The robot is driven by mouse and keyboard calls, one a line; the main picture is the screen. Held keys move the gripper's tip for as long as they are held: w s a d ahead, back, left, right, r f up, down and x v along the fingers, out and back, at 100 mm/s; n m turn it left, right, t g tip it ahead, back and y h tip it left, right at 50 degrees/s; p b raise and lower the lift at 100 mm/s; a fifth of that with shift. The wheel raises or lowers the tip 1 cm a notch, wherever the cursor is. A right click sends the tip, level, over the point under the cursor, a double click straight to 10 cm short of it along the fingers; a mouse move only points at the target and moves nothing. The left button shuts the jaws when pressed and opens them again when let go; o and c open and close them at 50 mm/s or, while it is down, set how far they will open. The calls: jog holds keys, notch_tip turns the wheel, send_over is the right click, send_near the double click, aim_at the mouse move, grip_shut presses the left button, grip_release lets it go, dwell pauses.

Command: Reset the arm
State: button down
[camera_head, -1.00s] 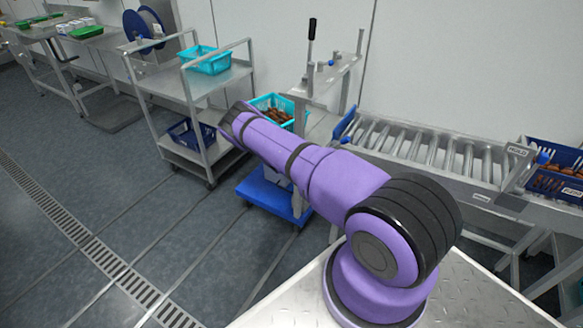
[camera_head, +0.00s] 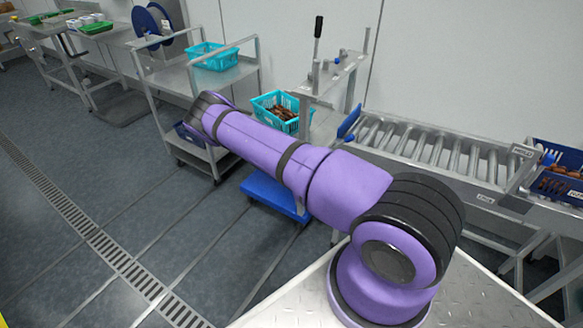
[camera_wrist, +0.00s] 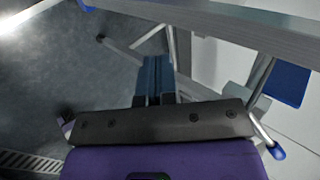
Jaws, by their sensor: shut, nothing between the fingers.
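My purple arm (camera_head: 300,165) reaches from my body toward the back left in the head view. Its far black end (camera_head: 208,108) hangs in front of the wheeled steel cart. My gripper is hidden behind the arm there. In the wrist view my gripper (camera_wrist: 157,64) shows as two blue fingers side by side, shut with nothing between them. Grey floor and steel legs lie beyond the fingertips.
The wheeled steel cart (camera_head: 180,78) carries a turquoise basket (camera_head: 213,60). Another turquoise basket (camera_head: 263,106) with dates sits near the blue platform (camera_head: 272,196). A roller conveyor (camera_head: 430,146) runs right to a blue crate (camera_head: 549,158). Open floor lies at left.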

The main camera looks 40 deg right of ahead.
jog(key=shift+v, duration=1.4)
